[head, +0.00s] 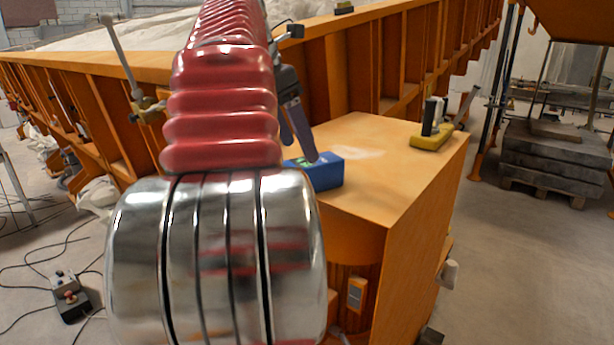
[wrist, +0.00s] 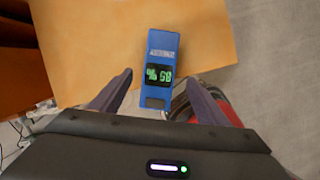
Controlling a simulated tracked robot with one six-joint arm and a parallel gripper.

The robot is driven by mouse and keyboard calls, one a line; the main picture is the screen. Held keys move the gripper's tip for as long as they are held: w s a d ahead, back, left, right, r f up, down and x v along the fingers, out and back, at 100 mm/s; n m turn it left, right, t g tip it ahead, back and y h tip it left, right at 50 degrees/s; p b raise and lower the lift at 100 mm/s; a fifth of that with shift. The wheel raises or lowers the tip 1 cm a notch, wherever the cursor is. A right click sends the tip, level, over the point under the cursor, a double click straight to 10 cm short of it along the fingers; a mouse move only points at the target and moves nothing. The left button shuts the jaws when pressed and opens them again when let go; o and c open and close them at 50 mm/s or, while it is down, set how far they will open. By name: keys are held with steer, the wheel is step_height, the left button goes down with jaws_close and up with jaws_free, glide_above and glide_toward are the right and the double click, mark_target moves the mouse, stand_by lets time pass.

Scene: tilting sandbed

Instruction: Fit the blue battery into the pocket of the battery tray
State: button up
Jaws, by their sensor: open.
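The blue battery (head: 325,173) lies on the orange box top near its left front edge, partly hidden behind my arm in the head view. In the wrist view the battery (wrist: 163,48) shows pale lettering, a dark display with green digits and a dark near end. My gripper (head: 300,151) is open above the battery. In the wrist view its fingertips (wrist: 159,77) are on either side of the battery's near part, with gaps on both sides. A yellow base (head: 428,140) with dark and white upright parts stands at the box's far right; it may be the battery tray, but no pocket is clear.
The orange box top (head: 390,165) is clear between the battery and the yellow base. The orange sandbed wall (head: 345,75) rises behind it. Stacked grey slabs (head: 555,160) stand on the floor at right. A control box (head: 68,297) with cables lies at lower left.

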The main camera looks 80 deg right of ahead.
steer(key=shift+s+d+f, duration=0.1)
steer(key=shift+f, duration=0.35)
steer(key=shift+f, duration=0.1)
steer(key=shift+d+x, duration=0.2)
steer(key=shift+x, duration=2.35)
steer(key=shift+c, duration=0.4)
jaws_close()
